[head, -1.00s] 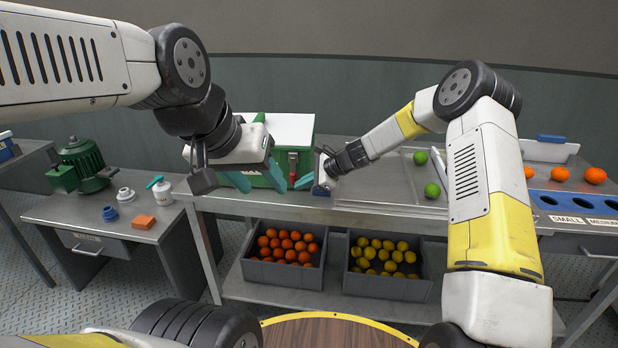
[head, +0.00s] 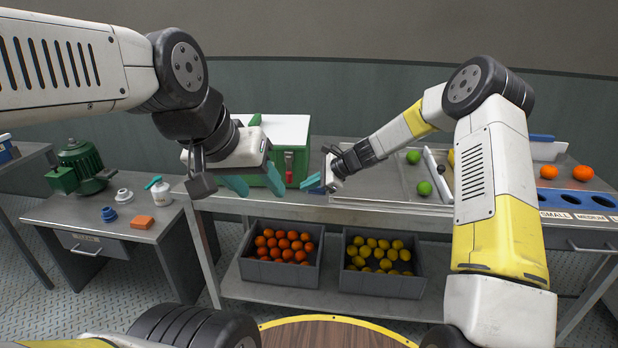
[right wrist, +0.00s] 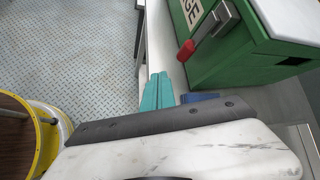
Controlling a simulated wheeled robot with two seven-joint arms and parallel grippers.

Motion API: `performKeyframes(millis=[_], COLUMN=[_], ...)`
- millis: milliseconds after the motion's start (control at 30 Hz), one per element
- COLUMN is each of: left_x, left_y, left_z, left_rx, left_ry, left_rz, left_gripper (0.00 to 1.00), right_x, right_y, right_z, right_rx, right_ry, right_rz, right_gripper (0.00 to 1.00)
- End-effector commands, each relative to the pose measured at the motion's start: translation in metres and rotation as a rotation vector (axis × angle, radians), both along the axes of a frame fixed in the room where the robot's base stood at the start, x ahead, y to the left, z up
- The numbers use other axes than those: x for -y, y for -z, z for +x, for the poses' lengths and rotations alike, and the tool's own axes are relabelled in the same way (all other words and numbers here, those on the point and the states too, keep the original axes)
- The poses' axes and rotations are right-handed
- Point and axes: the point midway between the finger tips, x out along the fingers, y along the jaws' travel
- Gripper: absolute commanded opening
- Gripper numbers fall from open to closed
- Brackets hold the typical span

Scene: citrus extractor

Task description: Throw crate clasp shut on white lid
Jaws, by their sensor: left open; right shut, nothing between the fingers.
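The green crate (head: 262,172) with its white lid (head: 283,128) stands on the metal bench. The lid lies on top of it. The clasp's red tip (head: 289,161) shows on the crate's front. In the right wrist view the clasp (right wrist: 215,24) is a grey metal lever ending in a red tip (right wrist: 186,50); whether it is latched I cannot tell. My left gripper (head: 255,183) is open in front of the crate's left part, its teal fingers apart. My right gripper (head: 311,183) is shut and empty, just right of the crate; its fingers (right wrist: 160,92) are apart from the clasp.
Grey bins of oranges (head: 282,273) and lemons (head: 382,279) sit on the shelf below. Green limes (head: 424,188) lie on the bench's tray to the right. A side table at left holds a green motor (head: 82,165) and an orange block (head: 142,222).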

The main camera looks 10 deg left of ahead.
Motion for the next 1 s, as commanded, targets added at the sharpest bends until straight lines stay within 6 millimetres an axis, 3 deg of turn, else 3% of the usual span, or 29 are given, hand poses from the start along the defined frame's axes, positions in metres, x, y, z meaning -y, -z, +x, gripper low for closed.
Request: performKeyframes(millis=[400, 667, 867, 1000], left_x=[0.0, 0.0, 0.0, 0.0], left_y=[0.0, 0.0, 0.0, 0.0], left_z=[0.0, 0.0, 0.0, 0.0], left_rx=[0.0, 0.0, 0.0, 0.0], left_ry=[0.0, 0.0, 0.0, 0.0], left_rz=[0.0, 0.0, 0.0, 0.0], left_gripper=[0.51, 0.51, 0.51, 0.51], right_x=[0.055, 0.07, 0.083, 0.102], right_y=[-0.001, -0.006, -0.052, -0.097], right_z=[-0.047, -0.063, -0.091, -0.128], right_rx=[-0.001, 0.018, 0.171, 0.317], right_ry=[0.004, -0.015, -0.176, -0.339], right_rz=[0.001, -0.014, -0.158, -0.312], right_gripper=[0.0, 0.0, 0.0, 0.0])
